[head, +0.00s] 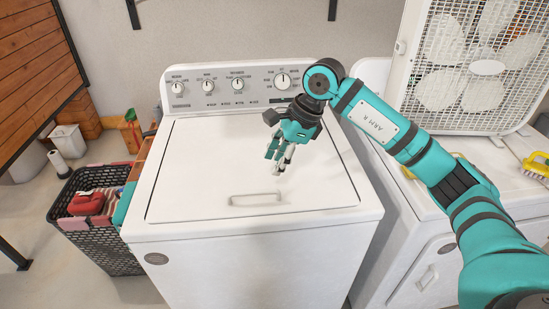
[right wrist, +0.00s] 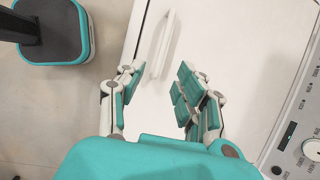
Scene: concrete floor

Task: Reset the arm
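My right arm (head: 395,130) comes in from the right and reaches over a white top-loading washing machine (head: 185,205). My right gripper (head: 279,158) hangs above the washer's closed lid (head: 230,170), pointing down. In the right wrist view the gripper (right wrist: 155,90) has its fingers spread apart with nothing between them. The lid and its handle (right wrist: 163,45) lie beyond the fingers. The handle also shows in the head view (head: 256,199), near the lid's front edge. My left gripper is not in view.
A control panel (head: 236,84) with knobs stands at the washer's back. At right, a white box fan (head: 468,65) and a yellow brush (head: 537,163) rest on a second white machine (head: 415,215). A dark laundry basket (head: 105,255) with clothes stands left on the concrete floor.

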